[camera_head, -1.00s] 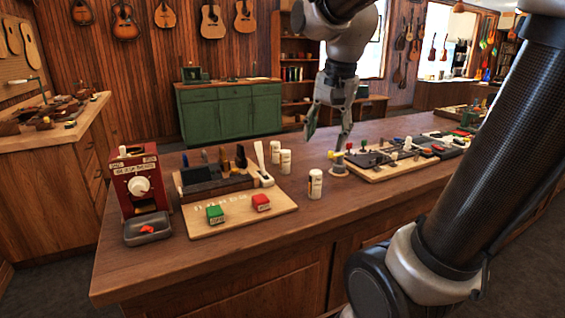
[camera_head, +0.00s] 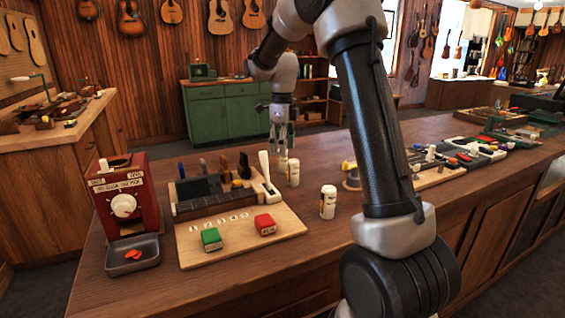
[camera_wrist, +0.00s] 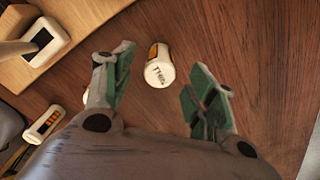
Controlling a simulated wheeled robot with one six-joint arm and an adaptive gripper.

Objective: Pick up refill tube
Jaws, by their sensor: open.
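Several white refill tubes with orange-marked labels stand on the wooden counter. One tube (camera_head: 328,202) stands at the front and another (camera_head: 293,173) behind it. My gripper (camera_head: 283,145) is over the counter near the rear tubes, fingers pointing down, and partly hides what is below it. In the wrist view, a tube (camera_wrist: 159,70) with dark lettering on its top lies between and beyond my two green-padded fingers, which are apart and empty. A second tube (camera_wrist: 45,122) shows at the left, outside the fingers.
A wooden board (camera_head: 190,249) with a tool rack, a green block (camera_head: 211,239) and a red block (camera_head: 265,224) is left of the tubes. A red dial box (camera_head: 125,200) and grey tray (camera_head: 133,254) stand at far left. Another tool board (camera_head: 437,177) is at right.

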